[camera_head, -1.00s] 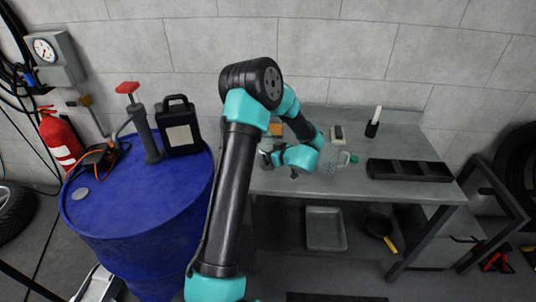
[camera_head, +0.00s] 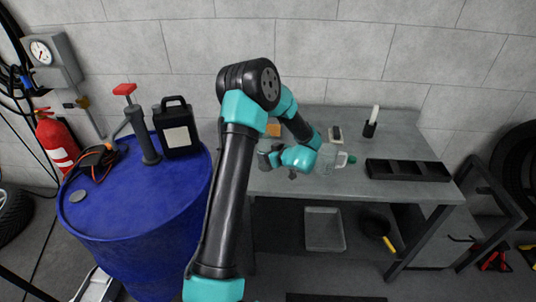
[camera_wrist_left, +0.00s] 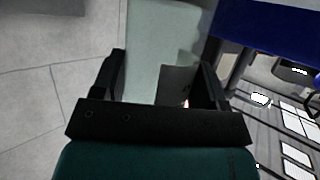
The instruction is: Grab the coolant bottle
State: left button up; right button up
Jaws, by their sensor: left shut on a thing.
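The coolant bottle (camera_head: 335,162), clear with a green cap, shows over the grey bench top, cap to the right. The teal wrist of my left arm covers its left end. I cannot tell whether it touches the bench. In the left wrist view, my left gripper (camera_wrist_left: 160,75) is shut on a pale, translucent body, which I take to be the bottle (camera_wrist_left: 165,35). It runs from between the dark fingers past the top edge. The fingers are hard to make out in the head view. My right gripper is not in view.
On the bench (camera_head: 390,205), a black divided tray (camera_head: 408,170) lies to the right and a dark holder (camera_head: 370,128) stands behind. A blue drum (camera_head: 140,215) on the left carries a black canister (camera_head: 177,130) and a hand pump (camera_head: 142,130). A block wall closes the back.

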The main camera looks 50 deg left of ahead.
aim_at(269, 146)
pick_arm(q)
jog(key=shift+r, duration=0.2)
jog(key=shift+r, duration=1.6)
jog(key=s+d+r, duration=0.1)
jog(key=s+d, duration=0.9)
jog(key=d, duration=0.2)
jog(key=shift+s+r, duration=0.2)
jog(key=shift+s, duration=0.05)
dwell(0.9)
